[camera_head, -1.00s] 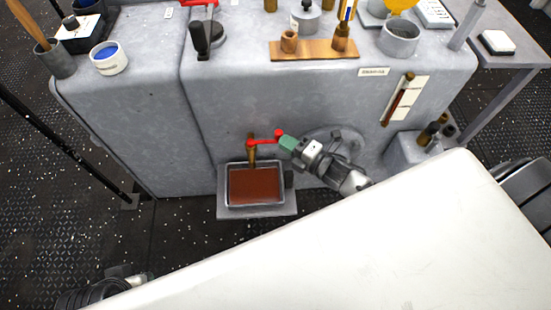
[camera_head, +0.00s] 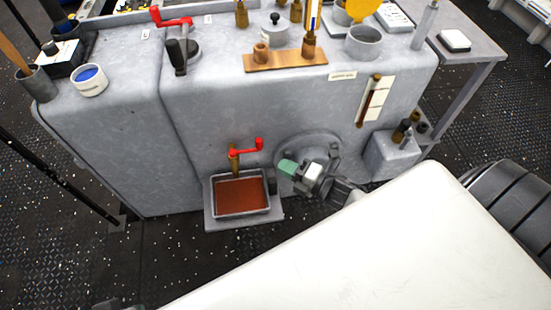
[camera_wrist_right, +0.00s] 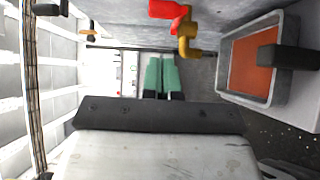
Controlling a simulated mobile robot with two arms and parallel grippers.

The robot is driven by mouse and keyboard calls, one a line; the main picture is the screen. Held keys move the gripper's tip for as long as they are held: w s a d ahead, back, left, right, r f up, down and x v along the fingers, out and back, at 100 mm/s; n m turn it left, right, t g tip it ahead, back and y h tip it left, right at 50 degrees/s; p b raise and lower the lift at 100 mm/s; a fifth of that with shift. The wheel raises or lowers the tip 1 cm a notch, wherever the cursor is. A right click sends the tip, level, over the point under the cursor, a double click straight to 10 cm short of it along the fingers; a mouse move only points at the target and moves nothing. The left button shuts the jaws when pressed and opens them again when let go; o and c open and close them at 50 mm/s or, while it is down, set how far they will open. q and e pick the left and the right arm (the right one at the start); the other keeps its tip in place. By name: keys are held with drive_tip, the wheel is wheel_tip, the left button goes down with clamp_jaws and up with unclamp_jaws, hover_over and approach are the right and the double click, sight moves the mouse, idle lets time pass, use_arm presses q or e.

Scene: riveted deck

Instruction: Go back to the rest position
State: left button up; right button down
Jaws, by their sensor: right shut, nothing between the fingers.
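My right gripper (camera_head: 287,167) has green fingertips and is shut and empty. In the head view it is in front of the grey housing, to the right of and below the red valve handle (camera_head: 247,146), apart from it. In the right wrist view the green fingertips (camera_wrist_right: 161,74) are together with nothing between them.
A tray (camera_head: 213,195) of red-brown liquid sits under the tap, close to my right gripper. A grey housing (camera_head: 240,110) carries a wooden rack (camera_head: 262,62), a cup (camera_head: 364,42) and a second red lever (camera_head: 172,20). A small grey block (camera_head: 390,158) stands right.

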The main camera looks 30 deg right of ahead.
drive_tip(key=v, duration=0.5)
drive_tip(key=shift+s+d+r, duration=0.1)
drive_tip(key=shift+s+d, duration=0.15)
drive_tip(key=shift+d, duration=0.05)
